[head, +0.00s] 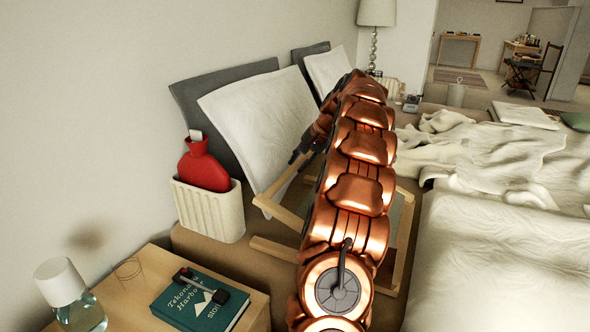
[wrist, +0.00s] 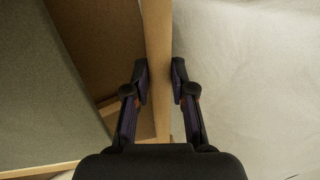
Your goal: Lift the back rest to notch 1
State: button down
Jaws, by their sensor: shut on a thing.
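The back rest is a light wooden frame on the bed, partly hidden behind my arm in the head view; one raised bar (head: 283,184) slopes up toward my gripper, and a lower bar (head: 272,249) lies near the mattress. My gripper (head: 303,150) is at the upper end of the sloping bar, beside a white pillow. In the wrist view my gripper (wrist: 161,82) has its two fingers on either side of a wooden bar (wrist: 157,35), shut on it. The notches cannot be made out.
White pillows (head: 262,115) and grey cushions lean on the wall. A red hot-water bottle (head: 203,166) stands in a ribbed white holder (head: 214,212). A bedside table holds a teal book (head: 199,302) and a glass bottle (head: 72,298). Rumpled bedding (head: 490,160) covers the right.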

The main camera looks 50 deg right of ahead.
jog(key=shift+t, duration=0.6)
jog(key=shift+w+r+p+v, duration=0.15)
jog(key=shift+p+v, duration=0.1)
jog(key=shift+v, duration=0.9)
jog(key=shift+w+r+p+v, duration=0.1)
jog(key=shift+w+p+v, duration=0.1)
jog(key=shift+v, duration=0.95)
jog(key=c, duration=1)
grip_release()
jog(key=shift+r, duration=0.1)
jog(key=shift+d+v, duration=0.2)
jog(key=shift+v, duration=5.75)
